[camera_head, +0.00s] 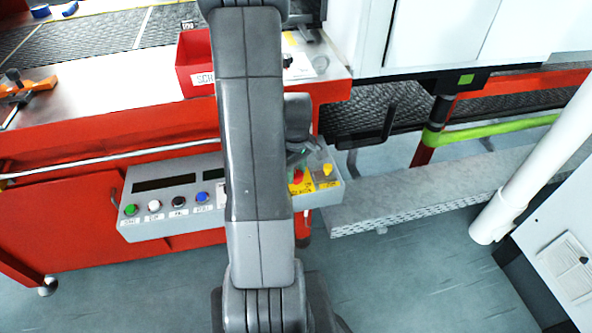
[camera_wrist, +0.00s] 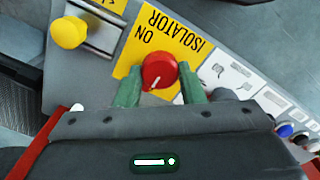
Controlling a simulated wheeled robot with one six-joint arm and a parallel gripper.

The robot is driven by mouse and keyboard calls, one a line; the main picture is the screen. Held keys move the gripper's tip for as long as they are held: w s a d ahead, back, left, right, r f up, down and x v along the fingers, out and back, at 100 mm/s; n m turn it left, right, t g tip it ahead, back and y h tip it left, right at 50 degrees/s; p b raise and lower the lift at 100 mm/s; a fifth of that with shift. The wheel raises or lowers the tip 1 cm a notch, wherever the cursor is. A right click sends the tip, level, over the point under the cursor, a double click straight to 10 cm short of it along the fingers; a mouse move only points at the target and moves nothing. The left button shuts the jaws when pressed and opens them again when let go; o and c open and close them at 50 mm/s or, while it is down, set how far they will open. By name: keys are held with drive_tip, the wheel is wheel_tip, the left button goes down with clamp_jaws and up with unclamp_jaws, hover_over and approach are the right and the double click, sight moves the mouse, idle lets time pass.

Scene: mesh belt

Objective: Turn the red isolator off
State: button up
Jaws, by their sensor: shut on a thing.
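The red isolator (camera_wrist: 159,71) is a round red knob with a white pointer line, on a yellow plate (camera_wrist: 185,35) lettered "ISOLATOR" and "ON". In the wrist view the pointer line slants toward the lower left, away from the "ON" lettering. My gripper (camera_wrist: 160,88) has its two green fingers on either side of the knob, shut on it. In the head view the red knob (camera_head: 297,176) shows on the right part of the grey control panel (camera_head: 150,225), just beside my arm, with my gripper (camera_head: 300,158) at it.
A yellow knob (camera_wrist: 69,32) sits beside the isolator. Several coloured buttons (camera_head: 202,197) line the panel's left part. A red bin (camera_head: 188,62) stands on the bench behind. A white post (camera_head: 530,165) and a perforated grey beam (camera_head: 420,196) are at the right.

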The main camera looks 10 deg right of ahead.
sight(296, 173)
drive_tip(key=shift+w, duration=0.1)
drive_tip(key=o, duration=1)
drive_tip(key=shift+r, duration=0.15)
wheel_tip(296, 173, up, 14)
drive_tip(key=shift+f+p, duration=0.2)
drive_tip(key=shift+p, duration=0.65)
drive_tip(key=shift+f, duration=0.15)
wheel_tip(296, 173, down, 14)
drive_tip(key=shift+r+b, duration=0.2)
drive_tip(key=shift+b, duration=0.65)
drive_tip(key=shift+r, duration=0.1)
